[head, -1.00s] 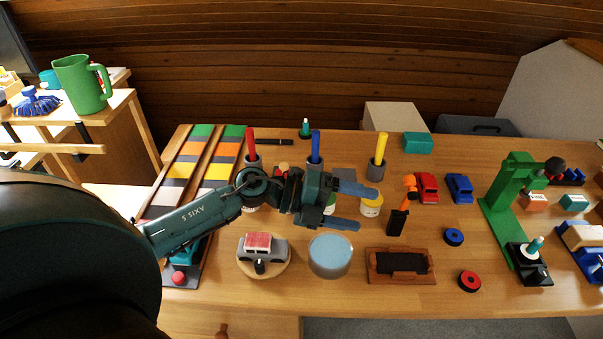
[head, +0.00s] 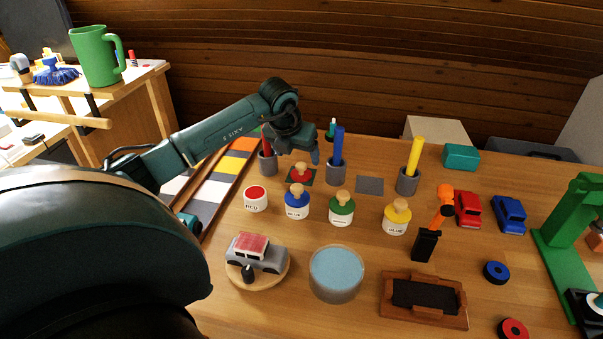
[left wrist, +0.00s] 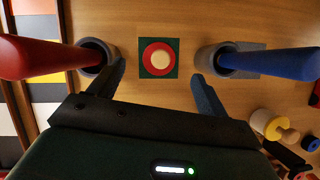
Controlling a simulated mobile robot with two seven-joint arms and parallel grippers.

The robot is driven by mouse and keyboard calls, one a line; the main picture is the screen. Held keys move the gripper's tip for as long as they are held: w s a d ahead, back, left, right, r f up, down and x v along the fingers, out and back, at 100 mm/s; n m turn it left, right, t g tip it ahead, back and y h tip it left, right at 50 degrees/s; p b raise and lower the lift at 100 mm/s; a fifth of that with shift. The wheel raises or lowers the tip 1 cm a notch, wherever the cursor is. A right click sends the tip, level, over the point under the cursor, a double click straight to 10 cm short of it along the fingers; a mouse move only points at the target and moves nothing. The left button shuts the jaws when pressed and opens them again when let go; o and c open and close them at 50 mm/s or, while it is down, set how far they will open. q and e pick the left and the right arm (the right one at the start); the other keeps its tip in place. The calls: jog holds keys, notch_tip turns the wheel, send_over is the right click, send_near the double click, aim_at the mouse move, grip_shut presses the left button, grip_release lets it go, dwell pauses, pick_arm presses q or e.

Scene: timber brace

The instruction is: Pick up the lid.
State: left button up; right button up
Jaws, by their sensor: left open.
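The lid is a red disc with a pale wooden knob (head: 300,174). It lies on a small dark green square at the back of the table, behind the jars. My left gripper (head: 303,153) is just above and behind it, pointing down. In the left wrist view, the lid (left wrist: 160,59) is seen from above, centred just ahead of the gap between the fingers (left wrist: 161,80). The fingers are open, one on each side, with nothing between them. An uncovered red-topped jar (head: 255,199) stands front left of the lid. My right gripper is not in view.
Cups holding a red brush (left wrist: 97,54) and a blue brush (head: 337,150) stand close on either side of the lid. Jars with blue (head: 297,206), green (head: 341,210) and yellow (head: 397,217) knobbed lids stand in front. A bare grey square (head: 369,185) lies to the right.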

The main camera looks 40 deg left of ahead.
aim_at(301, 165)
pick_arm(q)
jog(key=shift+x, duration=3.2)
jog(key=shift+c, duration=0.3)
jog(key=c, duration=1)
